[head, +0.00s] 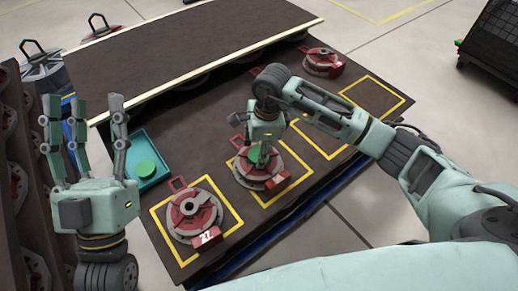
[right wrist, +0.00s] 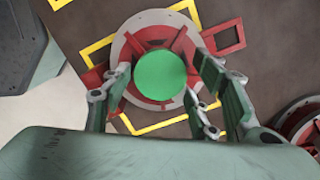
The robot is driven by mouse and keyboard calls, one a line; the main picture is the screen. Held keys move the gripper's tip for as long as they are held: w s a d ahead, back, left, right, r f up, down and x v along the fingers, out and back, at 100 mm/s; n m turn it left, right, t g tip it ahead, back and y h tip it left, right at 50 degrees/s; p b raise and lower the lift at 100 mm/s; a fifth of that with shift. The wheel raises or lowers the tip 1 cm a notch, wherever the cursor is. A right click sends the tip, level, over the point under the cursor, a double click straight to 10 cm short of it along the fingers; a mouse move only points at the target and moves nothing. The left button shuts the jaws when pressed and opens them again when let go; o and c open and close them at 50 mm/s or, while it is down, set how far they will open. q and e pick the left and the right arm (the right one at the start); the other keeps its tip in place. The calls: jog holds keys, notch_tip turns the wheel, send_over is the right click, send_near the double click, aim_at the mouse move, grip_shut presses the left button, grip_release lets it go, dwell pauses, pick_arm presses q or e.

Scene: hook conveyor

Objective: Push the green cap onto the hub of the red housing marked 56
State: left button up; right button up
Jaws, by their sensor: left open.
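A round green cap (right wrist: 160,75) covers the middle of a red and grey housing (right wrist: 125,50) in the right wrist view. In the head view this is the middle housing (head: 243,178); its red tag is unreadable. My right gripper (head: 258,150) points down over it, its fingers on both sides of the cap. I cannot tell whether they grip it or whether it is seated on the hub. Another green cap (head: 146,168) lies in the teal tray (head: 145,141). My left gripper (head: 84,110) is open and empty, fingers up, left of the tray.
A nearer red housing (head: 186,204) sits in a yellow square; its tag seems to read 27. A further housing (head: 322,62) is at the table's far end. An empty yellow square (head: 373,97) lies right of my right arm. A dark conveyor (head: 190,45) runs behind.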

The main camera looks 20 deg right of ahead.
jog(key=shift+o, duration=1.2)
notch_tip(320, 180, up, 12)
jog(key=d, duration=0.1)
jog(key=shift+s+d, duration=0.15)
jog(key=shift+d, duration=0.05)
jog(key=shift+s+f, duration=0.1)
